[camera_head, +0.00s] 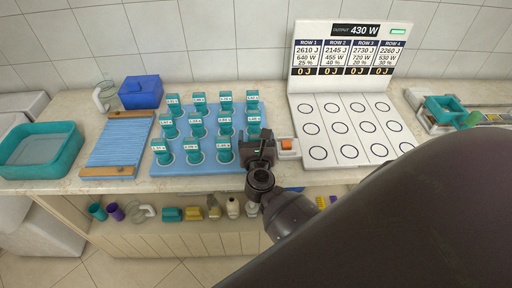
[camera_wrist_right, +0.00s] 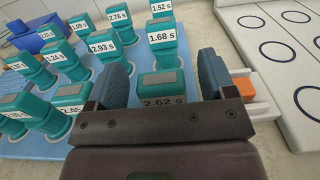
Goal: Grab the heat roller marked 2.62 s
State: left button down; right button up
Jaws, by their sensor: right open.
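The heat roller marked 2.62 s (camera_wrist_right: 162,86) is a teal block with a grey top and a white label, seen between my right gripper's fingers in the right wrist view. My right gripper (camera_wrist_right: 160,82) is open, with one finger at each side of the roller. I cannot tell whether either finger touches it. In the head view my right gripper (camera_head: 260,148) is at the front right corner of the blue mat (camera_head: 208,168) and hides this roller. The roller marked 1.68 s (camera_wrist_right: 163,45) stands just behind it. My left gripper is not in view.
Several other teal rollers stand in rows on the mat, including the one marked 2.93 s (camera_wrist_right: 103,43). An orange switch (camera_head: 287,145) sits close to the right of my gripper. A white circled board (camera_head: 330,160) lies right; a ribbed blue tray (camera_head: 122,142) lies left.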

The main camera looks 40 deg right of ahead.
jog(key=c, duration=1.3)
